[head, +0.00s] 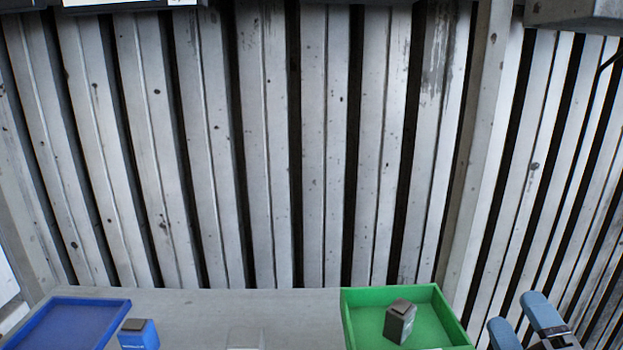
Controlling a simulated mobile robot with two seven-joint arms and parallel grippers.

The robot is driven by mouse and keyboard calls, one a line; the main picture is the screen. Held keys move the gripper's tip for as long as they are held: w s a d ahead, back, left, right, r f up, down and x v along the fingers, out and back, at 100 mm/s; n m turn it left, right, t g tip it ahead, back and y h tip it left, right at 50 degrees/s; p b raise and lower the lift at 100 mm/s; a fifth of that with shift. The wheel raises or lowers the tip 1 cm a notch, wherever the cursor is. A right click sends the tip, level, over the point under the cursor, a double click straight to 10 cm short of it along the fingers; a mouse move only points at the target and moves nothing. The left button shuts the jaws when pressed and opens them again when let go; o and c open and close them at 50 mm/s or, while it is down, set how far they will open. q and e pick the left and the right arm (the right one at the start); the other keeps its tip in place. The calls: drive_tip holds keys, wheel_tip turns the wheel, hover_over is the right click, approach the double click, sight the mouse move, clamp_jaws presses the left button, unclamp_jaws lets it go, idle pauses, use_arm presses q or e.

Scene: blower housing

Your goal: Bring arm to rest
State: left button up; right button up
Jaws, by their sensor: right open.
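My right gripper (524,325) shows at the bottom right with two blue fingers apart. It is open, with nothing seen between the fingers. It is to the right of the green tray (362,296), apart from it in the picture. My left gripper is not in view. A dark grey block (400,321) with a lighter top sits tilted inside the green tray.
A grey table (240,300) runs along the bottom. A blue tray (118,304) lies at its left, with a small blue box (139,336) with a grey top beside it. A pale object (247,339) shows at the bottom middle. A ribbed metal wall (325,150) stands behind.

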drive_tip(key=s+d+f+m+g+h, duration=0.3)
drive_tip(key=f+m+g+h, duration=0.15)
drive_tip(key=f+m, duration=0.25)
drive_tip(key=s+d+f+m+g+h, duration=0.3)
drive_tip(key=s+f+m+g+h, duration=0.15)
drive_tip(key=f+m, duration=0.25)
drive_tip(key=s+a+f+m+g+y, duration=0.2)
drive_tip(key=s+a+f+g+y, duration=0.1)
drive_tip(key=s+a+f+g, duration=0.25)
drive_tip(key=s+a+f+m+g+y, duration=0.25)
drive_tip(key=s+f+g, duration=0.3)
drive_tip(key=s, duration=0.35)
drive_tip(key=w+f+n+t, duration=0.1)
drive_tip(key=w+f+t, duration=0.6)
drive_tip(key=f, duration=0.3)
drive_tip(key=shift+w+d+f+t+y, duration=0.3)
drive_tip(key=shift+t+y, duration=0.15)
drive_tip(key=shift+t, duration=0.45)
